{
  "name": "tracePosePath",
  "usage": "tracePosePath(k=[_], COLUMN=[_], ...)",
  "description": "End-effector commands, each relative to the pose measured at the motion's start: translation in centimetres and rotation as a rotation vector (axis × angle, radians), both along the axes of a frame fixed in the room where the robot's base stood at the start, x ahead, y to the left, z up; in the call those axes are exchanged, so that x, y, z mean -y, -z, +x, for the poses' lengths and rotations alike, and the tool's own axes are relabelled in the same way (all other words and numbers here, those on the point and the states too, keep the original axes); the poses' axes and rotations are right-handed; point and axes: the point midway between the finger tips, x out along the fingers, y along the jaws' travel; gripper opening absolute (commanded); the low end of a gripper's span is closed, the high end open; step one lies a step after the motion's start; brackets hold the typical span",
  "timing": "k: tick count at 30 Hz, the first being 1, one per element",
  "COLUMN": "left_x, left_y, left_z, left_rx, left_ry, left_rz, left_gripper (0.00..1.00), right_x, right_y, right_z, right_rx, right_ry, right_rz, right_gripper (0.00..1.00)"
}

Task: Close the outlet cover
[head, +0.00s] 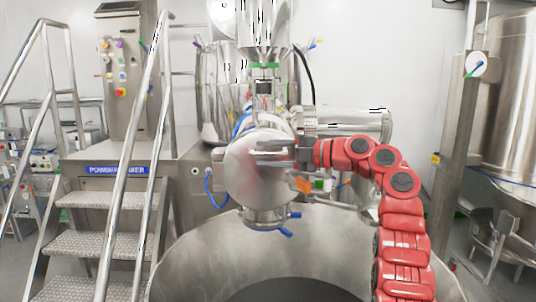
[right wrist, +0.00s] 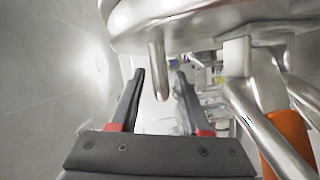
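The outlet cover (head: 250,178) is a round, shiny steel disc in the middle of the head view, above the large steel vessel. My right gripper (head: 257,149) reaches in from the right and overlaps the upper part of the disc. In the right wrist view, the steel rim of what looks like the cover (right wrist: 200,35) fills the top. A rounded steel peg (right wrist: 158,65) hangs down between the fingertips of my right gripper (right wrist: 160,77). The fingers are apart, with gaps on both sides of the peg. My left gripper is not in view.
A wide steel bowl (head: 185,262) stands below the cover. Steel stairs with handrails (head: 100,243) and a control column (head: 122,75) stand left. An orange part (head: 303,185) and steel brackets sit close to the right gripper; orange also shows in the wrist view (right wrist: 290,140).

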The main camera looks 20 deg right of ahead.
Motion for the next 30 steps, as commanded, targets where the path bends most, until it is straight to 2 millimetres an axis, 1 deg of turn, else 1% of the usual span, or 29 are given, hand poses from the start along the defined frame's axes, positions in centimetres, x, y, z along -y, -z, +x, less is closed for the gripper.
tracePosePath(k=[7,11,14,18,24,28,30], left_x=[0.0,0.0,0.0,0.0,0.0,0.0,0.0], left_y=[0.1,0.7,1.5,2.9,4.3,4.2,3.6], left_z=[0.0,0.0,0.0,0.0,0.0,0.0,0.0], left_rx=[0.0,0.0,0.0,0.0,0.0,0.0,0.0], left_ry=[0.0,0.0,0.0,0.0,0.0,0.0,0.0], left_rz=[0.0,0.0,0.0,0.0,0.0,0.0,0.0], left_gripper=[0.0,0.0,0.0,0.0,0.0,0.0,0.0], right_x=[0.0,0.9,2.3,5.2,9.1,11.2,12.0], right_y=[0.1,0.2,0.1,-0.1,-0.7,-1.2,-1.5], right_z=[-0.1,-0.7,-1.9,-4.3,-7.7,-9.4,-10.1], right_rx=[-0.001,-0.001,0.001,0.001,0.0,0.0,0.001], right_ry=[-0.001,0.0,0.002,0.003,0.0,0.002,0.001], right_rz=[-0.001,-0.001,-0.002,-0.001,0.001,0.002,-0.001], right_gripper=[0.46,0.46,0.46,0.46,0.46,0.46,0.46])
